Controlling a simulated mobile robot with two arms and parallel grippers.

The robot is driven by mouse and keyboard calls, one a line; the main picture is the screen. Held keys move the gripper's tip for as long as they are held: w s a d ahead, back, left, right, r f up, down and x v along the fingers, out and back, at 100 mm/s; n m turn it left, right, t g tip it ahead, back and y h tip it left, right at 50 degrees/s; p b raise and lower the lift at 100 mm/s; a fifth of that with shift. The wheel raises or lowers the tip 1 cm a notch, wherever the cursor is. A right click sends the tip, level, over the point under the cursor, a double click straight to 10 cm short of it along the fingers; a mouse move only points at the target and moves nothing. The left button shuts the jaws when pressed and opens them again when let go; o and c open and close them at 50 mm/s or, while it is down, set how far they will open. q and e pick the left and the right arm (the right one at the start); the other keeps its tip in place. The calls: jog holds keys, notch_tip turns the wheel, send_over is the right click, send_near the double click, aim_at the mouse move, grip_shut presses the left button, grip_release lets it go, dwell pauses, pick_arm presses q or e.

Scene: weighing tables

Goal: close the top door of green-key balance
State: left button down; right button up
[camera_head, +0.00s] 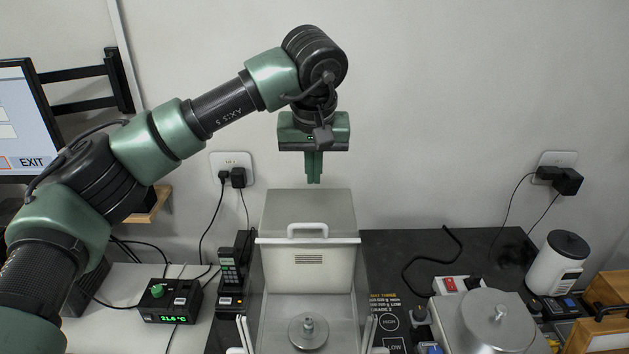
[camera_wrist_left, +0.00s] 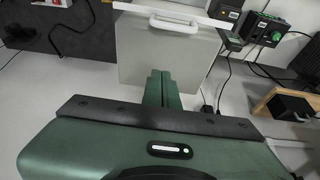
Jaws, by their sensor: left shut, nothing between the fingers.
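The balance (camera_head: 354,266) stands at the bottom middle of the head view, with a round pan (camera_head: 308,330) inside its chamber. Its top door (camera_head: 260,241) shows as a white edge bar with a white handle (camera_head: 307,228), and appears slid back over the grey rear housing, leaving the chamber uncovered from above. The handle also shows in the left wrist view (camera_wrist_left: 174,24). The balance's keys are out of view, so their colour cannot be told. My left gripper (camera_head: 313,181) is shut and empty, pointing down above and behind the handle, apart from it. My right gripper is not in view.
A black handset (camera_head: 230,267) and a green-knobbed display box (camera_head: 170,302) stand left of the balance. A round-lidded metal device (camera_head: 488,318) and a white canister (camera_head: 557,262) stand to the right. The wall is close behind, with plugs and cables.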

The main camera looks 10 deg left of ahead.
pick_arm(q)
jog(key=p, duration=0.3)
send_over(313, 233)
jog(key=w, duration=0.4)
jog(key=f, duration=0.6)
jog(key=shift+s+a+f, duration=0.25)
jog(key=shift+a, duration=0.1)
jog(key=shift+s+d+f, duration=0.1)
jog(key=shift+f, duration=0.3)
jog(key=s, duration=0.1)
jog(key=s+p, duration=0.1)
jog(key=s, duration=0.1)
jog(key=shift+s+d+f+p, duration=0.25)
jog(key=shift+d+f+p, duration=0.05)
jog(key=shift+p, duration=0.05)
jog(key=shift+f, duration=0.1)
jog(key=shift+w, duration=0.15)
